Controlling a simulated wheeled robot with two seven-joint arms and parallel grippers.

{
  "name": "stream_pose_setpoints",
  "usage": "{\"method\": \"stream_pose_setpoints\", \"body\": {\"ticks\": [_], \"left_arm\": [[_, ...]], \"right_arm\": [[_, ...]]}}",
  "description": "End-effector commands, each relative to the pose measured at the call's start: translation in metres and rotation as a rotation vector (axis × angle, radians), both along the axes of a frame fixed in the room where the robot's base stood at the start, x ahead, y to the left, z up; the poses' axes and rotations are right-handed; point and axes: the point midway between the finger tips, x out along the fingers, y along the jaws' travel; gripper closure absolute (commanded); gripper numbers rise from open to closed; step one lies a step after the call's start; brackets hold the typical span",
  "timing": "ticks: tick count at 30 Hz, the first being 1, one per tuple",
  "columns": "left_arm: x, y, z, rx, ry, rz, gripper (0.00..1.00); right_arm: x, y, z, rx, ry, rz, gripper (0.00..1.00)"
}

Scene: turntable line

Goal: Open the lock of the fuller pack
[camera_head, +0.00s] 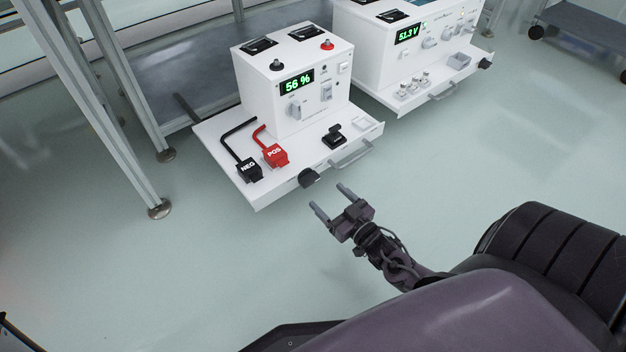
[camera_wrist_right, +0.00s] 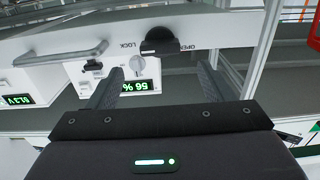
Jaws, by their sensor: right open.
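The near pack (camera_head: 265,100) is a white box with a green 56 % display on a white drawer tray (camera_head: 225,165). Its black lock knob (camera_head: 309,178) is on the tray's front face, and it also shows in the right wrist view (camera_wrist_right: 160,43) between the words LOCK and OPEN. I cannot tell which word it points to. A second white pack (camera_head: 375,62), reading 51.3 V, stands behind to the right with a similar knob (camera_head: 485,63). My right gripper (camera_head: 328,197) is open and empty, just in front of the near knob, apart from it. My left gripper is out of view.
Black NEG (camera_head: 249,170) and red POS (camera_head: 275,155) connectors lie on the near tray. A grey handle (camera_head: 351,155) sticks out right of the knob. Metal frame legs (camera_head: 100,100) stand at the left. The floor in front is clear.

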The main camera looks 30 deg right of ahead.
Motion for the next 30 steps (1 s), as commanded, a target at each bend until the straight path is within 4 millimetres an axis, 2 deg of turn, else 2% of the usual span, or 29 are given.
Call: {"method": "stream_pose_setpoints", "body": {"ticks": [9, 15, 26, 30], "left_arm": [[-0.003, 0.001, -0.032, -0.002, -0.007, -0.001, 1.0], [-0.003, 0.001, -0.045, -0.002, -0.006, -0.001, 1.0], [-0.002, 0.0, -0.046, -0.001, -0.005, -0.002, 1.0], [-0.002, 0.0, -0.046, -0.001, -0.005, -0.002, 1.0]], "right_arm": [[0.046, 0.004, -0.003, 0.0, -0.009, 0.002, 0.25], [0.07, 0.006, -0.001, -0.001, -0.005, 0.002, 0.25], [0.076, 0.006, 0.001, 0.0, -0.003, 0.001, 0.25], [0.076, 0.006, 0.001, 0.0, -0.003, 0.001, 0.42]]}}
